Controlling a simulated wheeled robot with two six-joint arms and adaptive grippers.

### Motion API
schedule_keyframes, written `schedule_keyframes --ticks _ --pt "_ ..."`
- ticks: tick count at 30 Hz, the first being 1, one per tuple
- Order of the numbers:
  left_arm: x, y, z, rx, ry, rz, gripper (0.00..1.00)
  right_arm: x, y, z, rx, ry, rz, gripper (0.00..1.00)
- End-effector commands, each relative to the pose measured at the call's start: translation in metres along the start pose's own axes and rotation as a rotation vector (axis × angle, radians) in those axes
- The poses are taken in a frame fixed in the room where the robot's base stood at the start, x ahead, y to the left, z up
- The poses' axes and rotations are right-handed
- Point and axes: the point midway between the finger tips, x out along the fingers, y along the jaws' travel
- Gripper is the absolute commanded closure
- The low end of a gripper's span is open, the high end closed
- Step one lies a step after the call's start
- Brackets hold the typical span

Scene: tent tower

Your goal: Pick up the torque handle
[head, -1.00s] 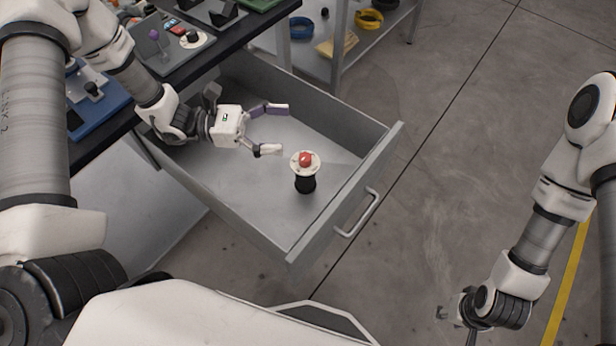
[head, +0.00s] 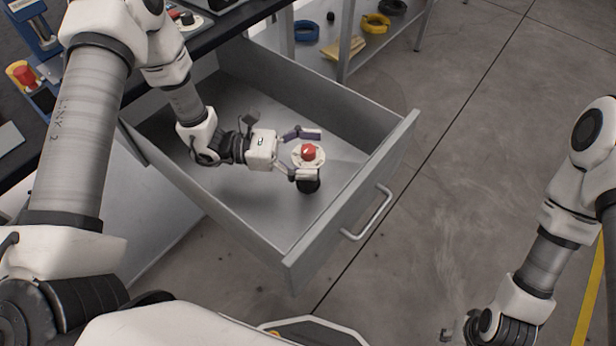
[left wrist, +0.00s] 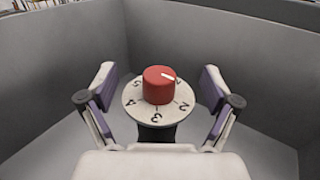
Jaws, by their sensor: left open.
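The torque handle (head: 309,154) has a red knob on a white numbered dial and a black lower body. It stands upright in the open grey drawer (head: 245,222). My left gripper (head: 310,155) is open, with its two fingers on either side of the handle's dial. In the left wrist view the handle (left wrist: 159,86) sits between the spread fingers, with a visible gap on each side. The lower part of the black body is hidden behind the gripper there. My right arm is at the right edge of the head view; its gripper (head: 455,335) is only partly in view at the bottom.
The drawer's walls surround the gripper, and its front panel (head: 350,205) with a bar handle (head: 368,214) is close by on the right. A workbench (head: 215,30) is above the drawer's back. A shelf with yellow (head: 375,23) and blue rings (head: 306,31) stands behind.

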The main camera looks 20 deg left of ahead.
Motion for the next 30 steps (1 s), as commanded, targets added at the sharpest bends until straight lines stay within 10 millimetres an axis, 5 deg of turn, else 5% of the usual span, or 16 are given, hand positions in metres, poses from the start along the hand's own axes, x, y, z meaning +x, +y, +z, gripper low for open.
schedule_keyframes --ticks 3,10,16,18,25,30 --pt "0.017 -0.001 -0.001 0.0 0.001 -0.003 0.11 0.005 0.0 0.0 0.0 0.0 0.0 0.6" --pt "0.018 0.0 0.0 0.0 0.0 0.002 0.15 0.004 0.0 0.0 0.0 0.0 0.0 0.6" --pt "0.018 0.0 0.0 0.0 0.0 0.001 0.86 0.004 0.0 0.0 0.0 0.0 0.0 0.6" --pt "0.018 0.0 0.001 0.001 -0.001 0.001 1.0 0.004 0.0 0.0 0.0 0.0 0.0 0.6" --pt "0.018 0.001 0.004 0.001 -0.002 0.001 1.0 0.004 0.0 0.0 0.0 0.0 0.0 0.6" --pt "0.018 0.001 0.033 0.004 -0.003 0.001 1.0 0.0 0.0 0.0 0.0 0.0 0.0 0.6"
